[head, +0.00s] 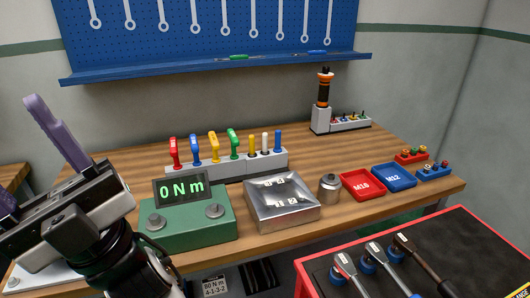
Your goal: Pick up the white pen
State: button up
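The white pen (265,142) stands upright in the right part of a long grey holder (210,168) on the wooden bench. A yellow pen (252,145) stands just left of it and a blue pen (278,140) just right. Its lower end is hidden in the holder. My gripper (28,160) is at the left edge of the head view, well left of the pen and apart from it. Its two purple fingers are spread wide with nothing seen between them. One finger is partly cut off by the frame edge.
Several coloured-handle tools (213,147) stand left of the pens. In front are a green box (188,226) reading 0 Nm and a silver block (283,204). Red (362,185) and blue (394,177) trays lie right. A pegboard shelf (215,68) hangs behind. The bench behind the holder is clear.

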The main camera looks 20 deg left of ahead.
aim_at(264, 151)
jog(key=u, duration=1.95)
jog(key=z, duration=1.4)
jog(key=j, duration=0.4)
jog(key=i+j, duration=0.25)
jog(key=i, duration=0.2)
jog(key=i+j, duration=0.25)
jog(key=i, duration=0.2)
jog(key=u, duration=0.05)
